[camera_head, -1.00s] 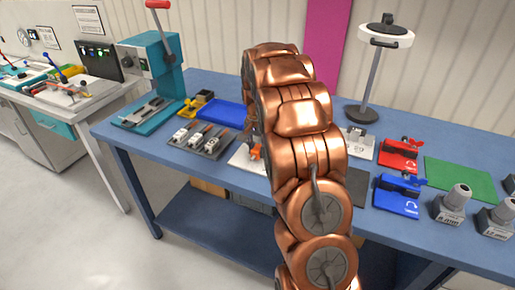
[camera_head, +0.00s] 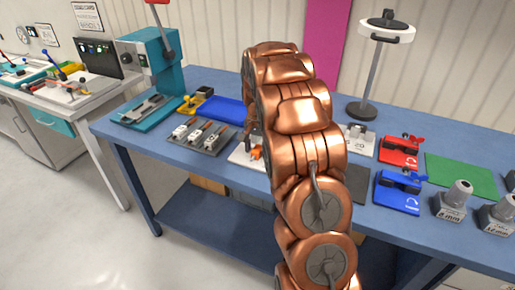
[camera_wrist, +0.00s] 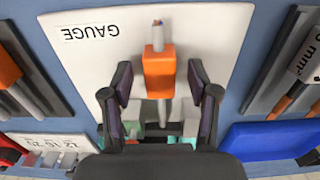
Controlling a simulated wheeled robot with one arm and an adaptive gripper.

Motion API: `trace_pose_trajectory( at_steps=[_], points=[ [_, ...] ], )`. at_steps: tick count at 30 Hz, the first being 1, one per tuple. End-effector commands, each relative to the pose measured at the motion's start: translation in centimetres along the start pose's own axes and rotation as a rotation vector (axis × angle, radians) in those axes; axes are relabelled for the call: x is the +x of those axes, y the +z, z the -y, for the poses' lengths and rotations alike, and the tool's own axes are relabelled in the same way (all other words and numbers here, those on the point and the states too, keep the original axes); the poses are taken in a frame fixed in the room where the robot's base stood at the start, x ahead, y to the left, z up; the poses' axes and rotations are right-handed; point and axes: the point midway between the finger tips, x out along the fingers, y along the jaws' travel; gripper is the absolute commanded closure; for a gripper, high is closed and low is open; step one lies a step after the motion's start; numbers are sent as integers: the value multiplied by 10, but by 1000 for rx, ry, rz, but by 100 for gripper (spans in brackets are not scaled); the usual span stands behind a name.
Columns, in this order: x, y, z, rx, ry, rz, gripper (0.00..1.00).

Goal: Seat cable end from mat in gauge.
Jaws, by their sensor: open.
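The gauge is a white plate (camera_wrist: 95,55) marked "GAUGE", upside down in the wrist view. An orange block (camera_wrist: 159,73) on a grey cable end (camera_wrist: 158,35) with a coppery tip lies over the plate. Its cable runs down between small grey blocks, partly hidden by my gripper. My gripper (camera_wrist: 159,84) is open, one finger on each side of the orange block, with a gap on both sides. I cannot tell how firmly the cable end sits. A dark mat (camera_wrist: 62,95) at the left holds other orange-gripped cables. In the head view my arm hides much of the plate (camera_head: 240,158).
A rack (camera_head: 205,143) with several cables stands left of the plate, with a blue tray (camera_head: 229,113) behind it. Red (camera_head: 399,152) and blue (camera_head: 397,195) tools, a green mat (camera_head: 462,175) and a lamp (camera_head: 367,105) are right of my arm. A teal press (camera_head: 160,80) stands at left.

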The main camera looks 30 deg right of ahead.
Motion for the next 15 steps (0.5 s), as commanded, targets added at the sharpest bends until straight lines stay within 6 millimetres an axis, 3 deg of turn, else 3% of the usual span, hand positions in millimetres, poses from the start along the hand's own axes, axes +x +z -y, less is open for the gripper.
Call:
trace_pose_trajectory(
  at_steps=[8, 15],
  points=[
    [-2, 0, 0, 0, 0, 0, 40],
    [-33, 0, 0, 0, -2, -2, 40]
  ],
)
